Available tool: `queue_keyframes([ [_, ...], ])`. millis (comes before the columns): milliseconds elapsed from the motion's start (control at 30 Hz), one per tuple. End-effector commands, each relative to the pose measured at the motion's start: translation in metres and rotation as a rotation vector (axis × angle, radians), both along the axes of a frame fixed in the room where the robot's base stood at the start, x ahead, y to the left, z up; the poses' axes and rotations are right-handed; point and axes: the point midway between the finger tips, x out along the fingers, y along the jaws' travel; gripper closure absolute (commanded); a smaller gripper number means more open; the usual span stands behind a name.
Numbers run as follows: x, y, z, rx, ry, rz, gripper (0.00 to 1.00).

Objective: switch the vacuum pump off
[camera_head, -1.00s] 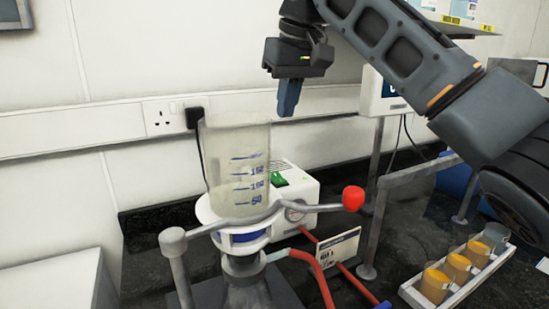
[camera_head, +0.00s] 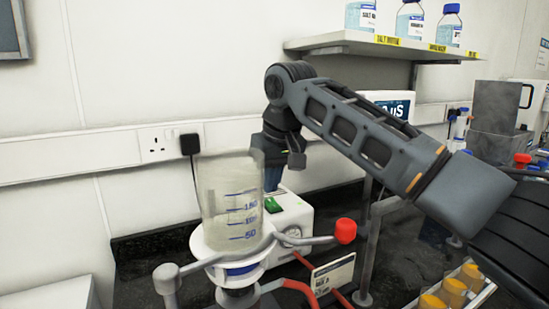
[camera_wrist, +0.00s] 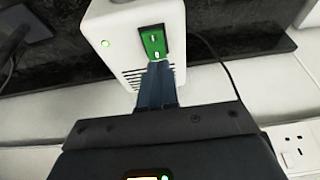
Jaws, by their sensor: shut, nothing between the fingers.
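The vacuum pump is a white box (camera_head: 296,218) behind the graduated filter funnel in the head view. Its green rocker switch (camera_head: 272,205) shows on the top near the left end. The wrist view shows the pump (camera_wrist: 120,40) from close by, with the green switch (camera_wrist: 153,43) and a small lit green light (camera_wrist: 105,43). My gripper (camera_wrist: 159,75) is shut and empty, pointing down. Its blue fingertips are at the near edge of the switch in the wrist view; I cannot tell whether they touch it. In the head view the fingers are partly hidden behind the funnel.
The clear funnel (camera_head: 228,205) stands in a clamp (camera_head: 205,262) in front of the pump, close to my gripper. A red-knobbed arm (camera_head: 345,231) juts right. A label card (camera_head: 332,280), red tubing and a rack of amber jars (camera_head: 452,292) stand at the right.

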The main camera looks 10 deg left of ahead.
Motion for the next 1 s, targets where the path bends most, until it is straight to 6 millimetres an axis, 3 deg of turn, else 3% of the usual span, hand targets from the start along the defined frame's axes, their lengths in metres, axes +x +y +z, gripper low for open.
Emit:
queue_keyframes([
  [233, 0.002, 0.001, -0.021, -0.001, 0.0, -0.001, 1.0],
  [1000, 0.005, 0.003, -0.03, -0.001, 0.003, -0.001, 1.0],
])
